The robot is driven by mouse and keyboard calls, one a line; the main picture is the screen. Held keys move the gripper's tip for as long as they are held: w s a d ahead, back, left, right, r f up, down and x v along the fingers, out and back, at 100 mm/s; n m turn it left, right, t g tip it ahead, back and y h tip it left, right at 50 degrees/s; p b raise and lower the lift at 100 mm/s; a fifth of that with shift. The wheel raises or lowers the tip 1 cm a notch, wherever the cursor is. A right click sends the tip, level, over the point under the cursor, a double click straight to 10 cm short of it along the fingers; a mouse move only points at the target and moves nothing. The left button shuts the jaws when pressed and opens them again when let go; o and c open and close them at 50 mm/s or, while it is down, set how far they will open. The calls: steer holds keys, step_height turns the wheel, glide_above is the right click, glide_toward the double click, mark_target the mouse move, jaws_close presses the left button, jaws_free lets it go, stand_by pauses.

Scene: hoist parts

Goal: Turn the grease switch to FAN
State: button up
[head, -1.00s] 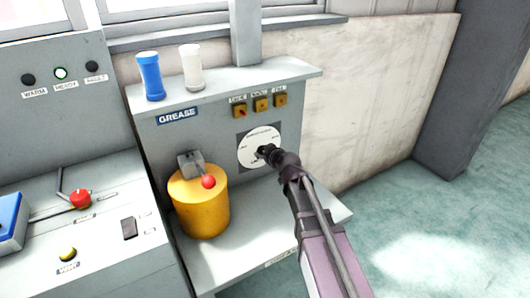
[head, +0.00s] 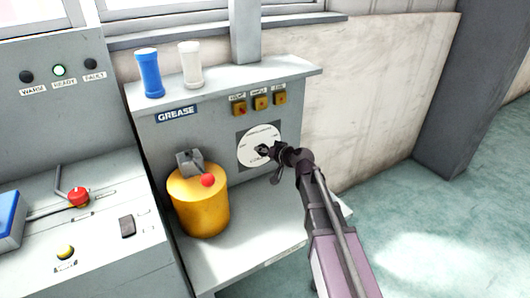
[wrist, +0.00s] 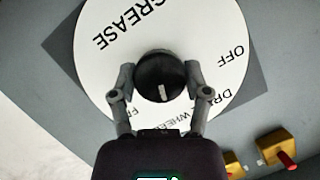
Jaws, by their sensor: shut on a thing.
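The grease switch is a black round knob (wrist: 153,68) with a white pointer line, on a white dial (head: 250,137) on the grey panel. The dial reads GREASE, OFF and partly hidden words like DRIVE and WHEEL, plus one starting with F at lower left in the wrist view. The pointer line points down in that view, toward the lower labels; the exact label is hidden by my gripper. My gripper (wrist: 160,80) is shut on the knob, one finger on each side. In the head view my gripper (head: 268,150) covers part of the dial.
A yellow drum (head: 200,210) with a red-knobbed lever (head: 208,181) stands left of the dial. Several small yellow switches (head: 260,102) sit above it. A blue bottle (head: 149,73) and a white bottle (head: 190,65) stand on the upper shelf. Open floor lies right.

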steer(key=m+b, duration=0.1)
steer(key=m+y, duration=0.1)
steer(key=m+y+b, duration=0.1)
steer(key=m, duration=0.1)
steer(key=shift+w+d+f+b, duration=0.1)
steer(key=shift+w+f+b, duration=0.1)
steer(key=shift+w+b, duration=0.1)
steer(key=shift+r+m+y+b, duration=0.1)
steer(key=shift+m+y+b, duration=0.9)
steer(key=shift+m, duration=0.7)
steer(key=o, duration=1.1)
steer(key=shift+o, duration=0.2)
steer(key=shift+s, duration=0.15)
steer(key=shift+s, duration=0.1)
